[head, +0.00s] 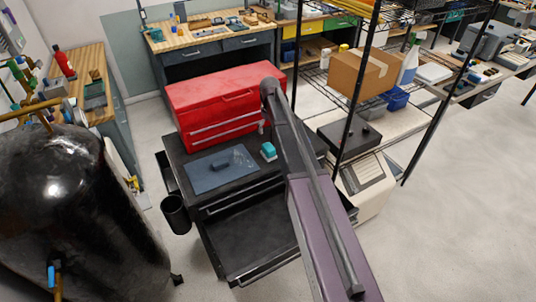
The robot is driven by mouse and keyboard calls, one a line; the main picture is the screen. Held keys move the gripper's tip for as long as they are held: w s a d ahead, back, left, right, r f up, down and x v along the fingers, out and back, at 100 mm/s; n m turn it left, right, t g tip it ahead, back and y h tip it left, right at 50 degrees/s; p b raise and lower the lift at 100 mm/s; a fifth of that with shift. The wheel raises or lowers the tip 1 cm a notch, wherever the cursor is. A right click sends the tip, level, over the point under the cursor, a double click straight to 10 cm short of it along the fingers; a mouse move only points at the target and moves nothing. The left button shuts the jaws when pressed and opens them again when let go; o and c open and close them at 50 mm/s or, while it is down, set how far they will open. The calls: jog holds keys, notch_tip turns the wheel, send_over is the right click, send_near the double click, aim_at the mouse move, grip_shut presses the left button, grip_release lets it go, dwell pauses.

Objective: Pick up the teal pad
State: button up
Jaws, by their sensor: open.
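The teal pad (268,149) is a small teal block with a pale lower part. It sits on the dark top of the tool cart (185,150), right of a blue-grey mat (205,182) and in front of the red toolbox. My arm rises from the bottom right and passes just right of the pad, without covering it. My gripper cannot be made out; the end of my arm is hidden behind its own links. Nothing is seen touching the pad.
The red toolbox (225,105) stands behind the pad. A small dark block (221,164) and faint clear pieces lie on the mat. An open drawer (250,235) juts from the cart's front. A wire shelf with a cardboard box (362,78) stands right; a black tank (75,205) stands left.

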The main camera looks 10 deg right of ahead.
aim_at(269, 146)
jog(key=shift+f+b, duration=3.35)
jog(key=shift+f, duration=0.3)
jog(key=shift+f, duration=0.15)
jog(key=shift+w+a+f+b, duration=0.1)
jog(key=shift+f+b, duration=1.15)
jog(key=shift+b, duration=0.05)
jog(key=shift+w+a+f+b, duration=0.1)
jog(key=shift+f+b, duration=1.1)
jog(key=shift+b, duration=0.1)
jog(key=c, duration=1.3)
